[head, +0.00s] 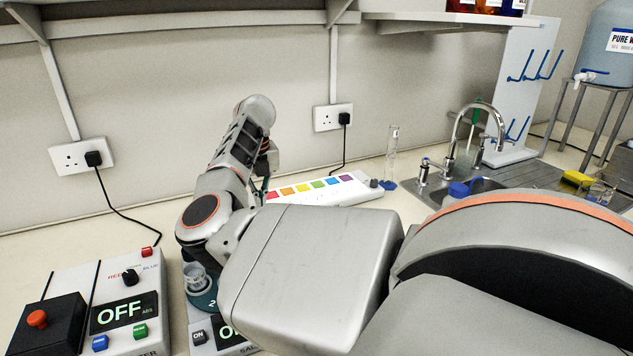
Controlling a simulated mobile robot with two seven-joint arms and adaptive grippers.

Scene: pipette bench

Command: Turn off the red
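A white panel (325,194) with a row of coloured squares lies at the back middle of the bench. Its leftmost square is red (273,195), followed by orange, yellow, green, blue and purple. I cannot tell whether any square is lit. My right arm comes in from the right and bends across the picture. Its gripper (263,176) is seen small and partly covered by my own links, close to the panel's left end, near the red square. I cannot tell whether it touches the panel or how far its fingers are apart. My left gripper is not in view.
A device (126,277) at left has an OFF display, a red button (146,252), blue and green buttons. Another OFF device is partly hidden. A glass cylinder (391,155) and sink (482,186) stand right.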

